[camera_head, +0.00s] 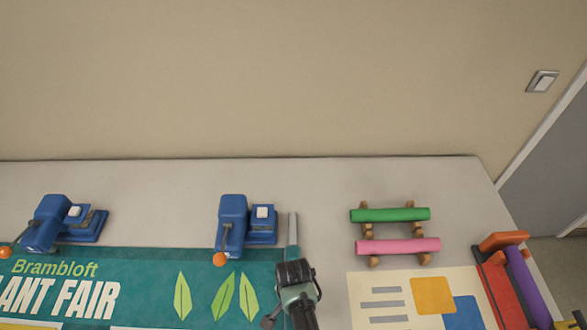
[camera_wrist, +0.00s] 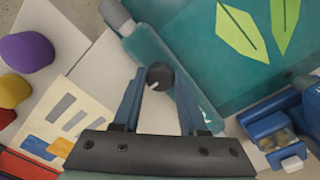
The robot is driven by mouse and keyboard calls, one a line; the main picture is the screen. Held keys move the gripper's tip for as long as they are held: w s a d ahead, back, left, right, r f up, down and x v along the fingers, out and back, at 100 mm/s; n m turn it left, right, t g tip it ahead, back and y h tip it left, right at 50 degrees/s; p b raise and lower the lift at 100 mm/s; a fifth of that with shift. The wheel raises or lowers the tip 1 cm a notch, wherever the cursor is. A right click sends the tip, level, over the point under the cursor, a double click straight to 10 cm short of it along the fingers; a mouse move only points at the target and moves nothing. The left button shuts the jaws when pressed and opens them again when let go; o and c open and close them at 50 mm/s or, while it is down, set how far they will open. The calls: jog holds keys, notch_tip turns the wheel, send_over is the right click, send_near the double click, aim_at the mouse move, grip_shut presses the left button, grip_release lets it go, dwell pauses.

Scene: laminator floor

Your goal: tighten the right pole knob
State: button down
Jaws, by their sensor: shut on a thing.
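The right pole (camera_head: 292,232) is a teal bar with a grey end. It lies along the right edge of the green banner (camera_head: 150,278). In the wrist view the pole (camera_wrist: 150,50) runs diagonally, beside the banner (camera_wrist: 200,45). The black round knob (camera_wrist: 160,75) sits at the pole's side, between my fingertips. My gripper (camera_wrist: 158,78) is shut on the knob, one blue finger on each side. In the head view my gripper (camera_head: 294,272) is over the pole and hides the knob.
Two blue clamps, one left (camera_head: 50,222) and one in the middle (camera_head: 233,222), stand at the banner's back edge with orange-tipped levers. Right of the pole are a rack with green (camera_head: 390,214) and pink (camera_head: 398,246) rolls, a cream poster (camera_head: 380,290) and a red holder (camera_head: 497,290).

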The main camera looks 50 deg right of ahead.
dwell(0.5)
jog(key=shift+c, duration=2.2)
grip_release()
notch_tip(320, 180, up, 13)
jog(key=b, duration=0.1)
